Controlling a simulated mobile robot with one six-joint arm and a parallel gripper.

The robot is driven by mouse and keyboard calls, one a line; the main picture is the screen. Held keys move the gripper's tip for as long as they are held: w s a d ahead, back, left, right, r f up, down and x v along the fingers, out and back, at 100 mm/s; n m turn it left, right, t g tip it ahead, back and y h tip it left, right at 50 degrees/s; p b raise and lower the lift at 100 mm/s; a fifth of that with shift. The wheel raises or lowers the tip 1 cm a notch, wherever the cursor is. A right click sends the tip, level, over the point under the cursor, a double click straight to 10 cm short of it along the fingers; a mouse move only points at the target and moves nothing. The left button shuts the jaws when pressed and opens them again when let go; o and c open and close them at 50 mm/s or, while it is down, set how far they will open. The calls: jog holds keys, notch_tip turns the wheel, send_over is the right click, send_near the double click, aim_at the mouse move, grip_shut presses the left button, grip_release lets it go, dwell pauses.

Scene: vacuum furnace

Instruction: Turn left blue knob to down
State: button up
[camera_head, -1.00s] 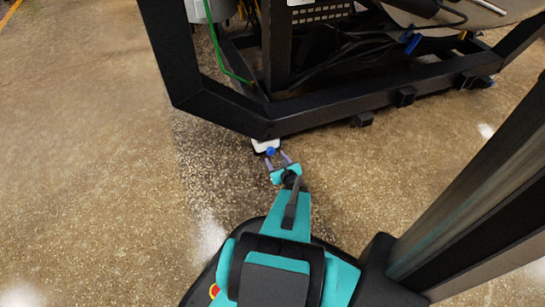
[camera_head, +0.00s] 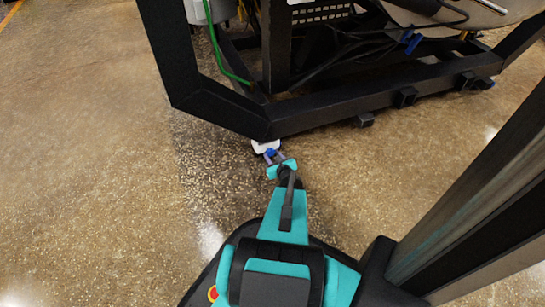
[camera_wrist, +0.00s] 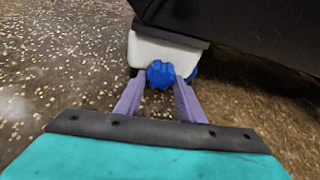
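A blue knob (camera_head: 270,153) sits on a white box (camera_head: 265,146) under the near corner of the black frame. In the wrist view the round, ridged knob (camera_wrist: 161,74) faces me on the front of the white box (camera_wrist: 165,50). A second blue part (camera_wrist: 192,73) shows behind the right finger, mostly hidden. My gripper (camera_wrist: 159,84) is open, with one purple finger on each side of the front knob. The right fingertip is very close to the knob; I cannot tell whether it touches. In the head view my gripper (camera_head: 273,158) is right at the knob.
The black frame (camera_head: 375,97) overhangs the white box, and its dark beam (camera_wrist: 240,25) fills the upper right of the wrist view. Cables and a green hose (camera_head: 216,45) are inside the frame. The speckled floor (camera_head: 90,150) is clear to the left.

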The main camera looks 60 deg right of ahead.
jog(key=c, duration=0.5)
jog(key=shift+r+m+p, duration=0.1)
jog(key=shift+m+p, duration=0.2)
jog(key=shift+p, duration=0.5)
jog(key=m+y+p, duration=0.1)
jog(key=p, duration=0.1)
jog(key=shift+d+t+p, duration=0.1)
jog(key=shift+t+p, duration=0.3)
jog(key=m+y+p, duration=0.1)
jog(key=m+t+p, duration=0.1)
jog(key=m+p, duration=0.1)
jog(key=shift+s+m+t+y+p, duration=0.1)
jog(key=shift+m+t+y+p, duration=0.2)
jog(key=shift+y, duration=0.1)
jog(key=m+t+p, duration=0.1)
jog(key=m, duration=0.1)
jog(key=m+t+y, duration=0.1)
jog(key=shift+f+m+p, duration=0.3)
jog(key=shift+m+p, duration=0.1)
jog(key=shift+m+t+y, duration=0.3)
jog(key=shift+m+t, duration=0.6)
jog(key=shift+m, duration=0.9)
